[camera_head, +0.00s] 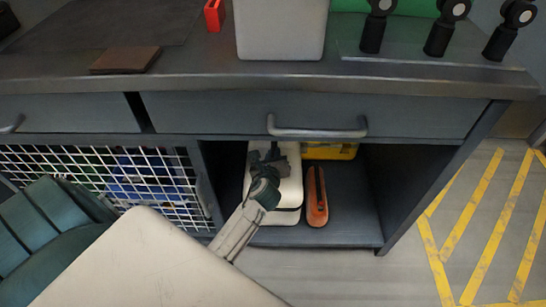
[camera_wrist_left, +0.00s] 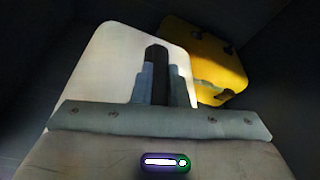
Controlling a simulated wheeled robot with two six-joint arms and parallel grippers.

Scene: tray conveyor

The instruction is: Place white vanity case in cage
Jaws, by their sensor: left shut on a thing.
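The white vanity case (camera_head: 291,190) stands in the open compartment under the workbench; it fills the middle of the left wrist view (camera_wrist_left: 112,62). The cage (camera_head: 110,180) with a white wire mesh front is left of the compartment, with blue and green things behind the mesh. My right gripper is not in view.
A yellow case (camera_head: 330,151) is behind the white case, also in the left wrist view (camera_wrist_left: 205,62). An orange tool-like object (camera_head: 317,198) lies just right of the white case. A drawer with a metal handle (camera_head: 317,131) is right above. Floor at right is clear.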

